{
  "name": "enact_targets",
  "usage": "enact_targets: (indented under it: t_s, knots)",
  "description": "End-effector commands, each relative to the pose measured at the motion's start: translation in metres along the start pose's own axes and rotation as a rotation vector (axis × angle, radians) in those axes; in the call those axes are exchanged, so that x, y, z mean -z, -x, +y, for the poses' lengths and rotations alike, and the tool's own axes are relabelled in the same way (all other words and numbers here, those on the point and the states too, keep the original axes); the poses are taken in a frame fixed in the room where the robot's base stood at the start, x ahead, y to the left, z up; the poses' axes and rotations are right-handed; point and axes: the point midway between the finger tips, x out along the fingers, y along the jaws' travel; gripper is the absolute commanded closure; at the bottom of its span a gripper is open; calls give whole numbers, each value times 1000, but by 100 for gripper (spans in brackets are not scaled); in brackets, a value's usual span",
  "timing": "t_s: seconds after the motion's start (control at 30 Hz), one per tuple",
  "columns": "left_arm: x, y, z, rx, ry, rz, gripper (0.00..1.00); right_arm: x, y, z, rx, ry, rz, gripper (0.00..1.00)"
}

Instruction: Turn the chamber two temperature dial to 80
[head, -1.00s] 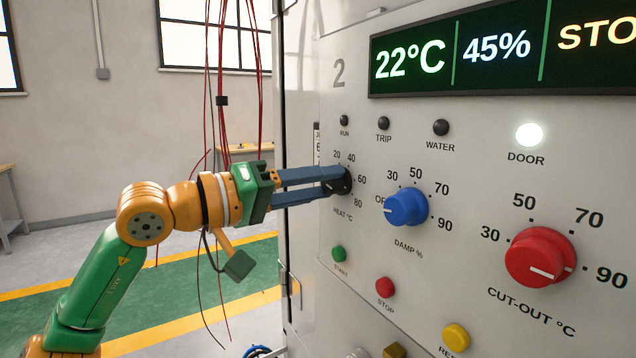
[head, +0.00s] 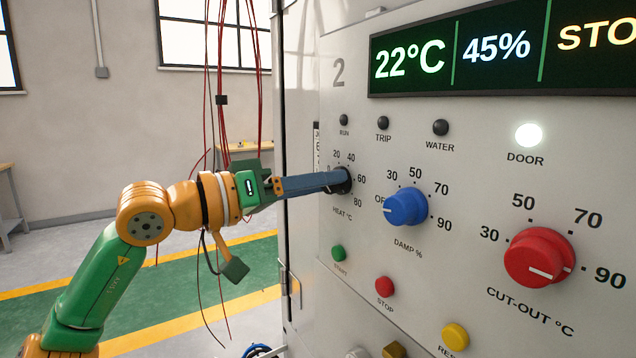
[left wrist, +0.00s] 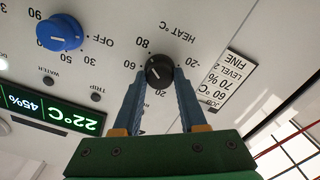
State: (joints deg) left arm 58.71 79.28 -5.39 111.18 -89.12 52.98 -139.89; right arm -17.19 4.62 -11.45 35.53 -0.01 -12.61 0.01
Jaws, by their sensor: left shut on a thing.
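The chamber two panel (head: 465,190) bears a "2", and its small black HEAT °C dial (left wrist: 159,71) has a scale running up to 80. My left gripper (head: 338,183) is shut on this dial, with one blue finger on either side of it in the left wrist view (left wrist: 160,82). In the head view the fingers hide most of the dial. A pale mark shows on the dial's face in the wrist view, but I cannot read its setting surely. My right gripper is not in view.
Right of the dial are the blue DAMP % knob (head: 406,207) and the red CUT-OUT knob (head: 540,257). Below it are the green START button (head: 338,253) and red STOP button (head: 384,287). The display (head: 500,50) reads 22°C and 45%. Red wires hang behind my arm.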

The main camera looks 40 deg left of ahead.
Motion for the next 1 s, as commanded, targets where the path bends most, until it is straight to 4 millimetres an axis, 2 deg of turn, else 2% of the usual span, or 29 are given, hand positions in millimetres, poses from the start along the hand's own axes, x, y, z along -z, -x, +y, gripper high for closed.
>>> enact_targets:
  t_s: [0.23, 0.27, 0.3, 0.37, 0.67, 0.83, 1.0]
  knots:
    - [2, 0, 1, -1, -1, 6, 100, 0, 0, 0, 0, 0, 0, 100]
    - [2, 0, 0, -1, -1, 6, 53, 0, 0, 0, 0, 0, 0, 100]
    - [2, 0, 0, -1, -1, 5, 43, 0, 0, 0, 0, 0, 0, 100]
    - [1, 0, 0, -1, -1, 4, 29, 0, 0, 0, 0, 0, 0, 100]
    - [0, 2, -1, 0, 0, 2, 29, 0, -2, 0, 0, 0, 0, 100]
    - [-6, 33, -5, 3, -1, 7, 29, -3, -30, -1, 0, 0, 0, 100]
    - [-3, 64, -3, 1, 0, 6, 29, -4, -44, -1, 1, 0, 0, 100]
